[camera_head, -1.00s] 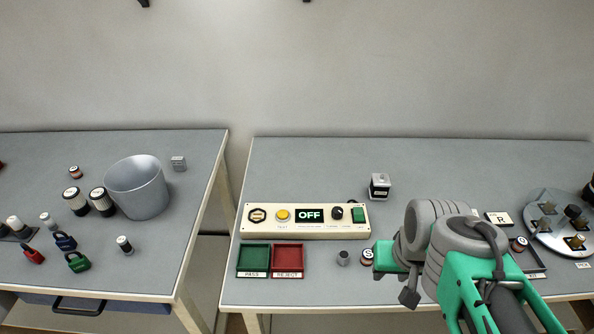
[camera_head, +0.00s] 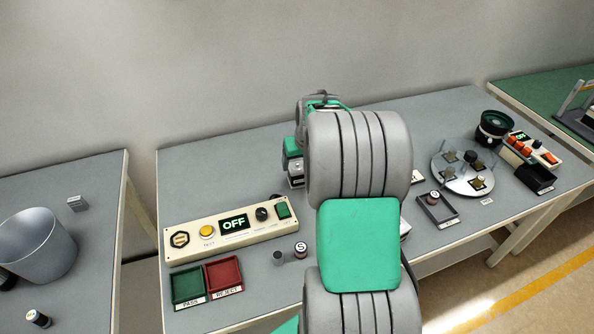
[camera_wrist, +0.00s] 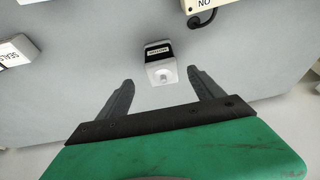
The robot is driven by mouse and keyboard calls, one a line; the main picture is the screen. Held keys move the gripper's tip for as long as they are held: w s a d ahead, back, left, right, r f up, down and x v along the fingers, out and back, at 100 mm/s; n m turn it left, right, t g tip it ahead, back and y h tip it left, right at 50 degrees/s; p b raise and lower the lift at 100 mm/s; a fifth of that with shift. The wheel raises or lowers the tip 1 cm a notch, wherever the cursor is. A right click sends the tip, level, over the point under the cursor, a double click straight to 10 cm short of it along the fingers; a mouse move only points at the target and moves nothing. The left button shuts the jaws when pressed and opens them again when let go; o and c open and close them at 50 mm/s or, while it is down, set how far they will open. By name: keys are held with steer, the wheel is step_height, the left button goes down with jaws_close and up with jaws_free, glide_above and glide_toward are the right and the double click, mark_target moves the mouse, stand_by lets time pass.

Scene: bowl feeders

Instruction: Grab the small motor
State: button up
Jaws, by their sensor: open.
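The small motor (camera_wrist: 160,66) is a light grey block with a black lettered label and a pale round boss. In the wrist view it stands on the grey table, centred just beyond my fingertips. In the head view the motor (camera_head: 296,179) is partly hidden under my green gripper (camera_head: 292,148) and arm. My gripper also shows in the wrist view (camera_wrist: 160,80); its two dark fingers are open and empty, one on each side of the line to the motor. I cannot tell the exact height above the table.
A control box (camera_head: 228,229) reading OFF, a green tray (camera_head: 187,287) and a red tray (camera_head: 224,275) are left of my arm. The table behind the control box is clear.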

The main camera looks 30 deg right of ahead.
mark_target(298, 168)
steer(key=p+x, duration=0.1)
steer(key=x, duration=0.7)
steer(key=shift+a+p, duration=0.15)
steer(key=shift+p, duration=0.2)
steer(key=shift+r, duration=0.15)
jaws_close()
steer(key=shift+w+r, duration=0.1)
steer(key=shift+w, duration=0.05)
stand_by(0.3)
